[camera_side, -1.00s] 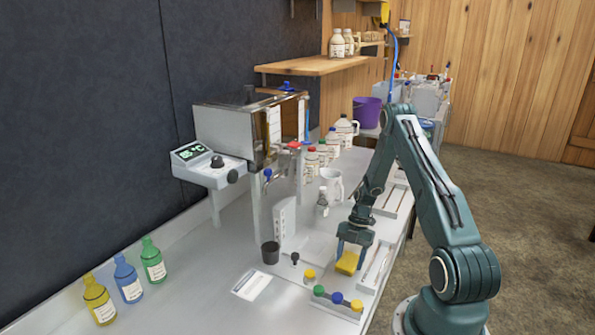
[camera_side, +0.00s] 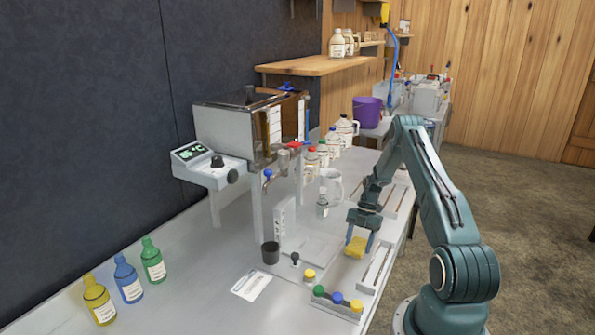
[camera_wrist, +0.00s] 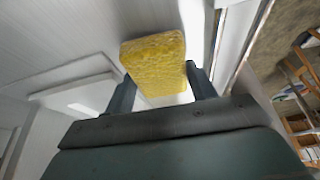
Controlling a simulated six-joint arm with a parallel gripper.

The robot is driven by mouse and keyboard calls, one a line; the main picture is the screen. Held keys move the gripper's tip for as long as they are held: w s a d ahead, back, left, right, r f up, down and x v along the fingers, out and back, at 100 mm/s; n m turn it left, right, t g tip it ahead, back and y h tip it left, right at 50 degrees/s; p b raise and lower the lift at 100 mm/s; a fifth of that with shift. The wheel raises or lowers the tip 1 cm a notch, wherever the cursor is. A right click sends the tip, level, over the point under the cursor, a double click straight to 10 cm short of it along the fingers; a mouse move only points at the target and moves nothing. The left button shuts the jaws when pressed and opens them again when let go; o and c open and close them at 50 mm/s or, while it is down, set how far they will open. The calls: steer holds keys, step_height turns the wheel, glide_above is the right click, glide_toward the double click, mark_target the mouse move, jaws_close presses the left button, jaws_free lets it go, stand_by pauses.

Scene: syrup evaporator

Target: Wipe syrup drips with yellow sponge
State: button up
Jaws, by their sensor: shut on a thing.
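The yellow sponge (camera_side: 356,247) is held between the two fingers of my gripper (camera_side: 361,238), over the right part of the steel bench. In the wrist view the sponge (camera_wrist: 155,63) sticks out beyond the fingers of my gripper (camera_wrist: 158,88), one on each side of it. I cannot tell whether the sponge touches the bench. Syrup drips are too small to make out in either view. The steel evaporator (camera_side: 237,125) stands to the left with a blue-handled tap (camera_side: 267,174) on its front.
A low rack with coloured knobs (camera_side: 337,299), a dark cup (camera_side: 270,252) and a white card (camera_side: 250,286) lie nearer the camera. A clear mug (camera_side: 331,185) and jugs (camera_side: 346,130) stand behind. Three coloured bottles (camera_side: 126,279) stand at left.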

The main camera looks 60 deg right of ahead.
steer(key=shift+r, duration=3.85)
steer(key=shift+w, duration=0.15)
steer(key=w+a+r+m+t, duration=0.1)
steer(key=w+a+r+m, duration=0.15)
steer(key=w+a, duration=0.3)
steer(key=w+a+r+m+t+h, duration=0.1)
steer(key=w+a+r+m, duration=0.1)
steer(key=w+a+m, duration=0.3)
steer(key=w+a+r+m+t, duration=0.1)
steer(key=w+a+r, duration=0.1)
steer(key=w+a, duration=0.35)
steer(key=a+r+m+h, duration=0.1)
steer(key=a+r+m, duration=0.2)
steer(key=a, duration=0.8)
steer(key=a+r+m+t+h, duration=0.1)
steer(key=a+r+m, duration=0.3)
steer(key=a, duration=0.8)
steer(key=shift+w+r+m+h, duration=0.15)
steer(key=shift+w+m+h, duration=0.3)
steer(key=shift+m+h, duration=0.45)
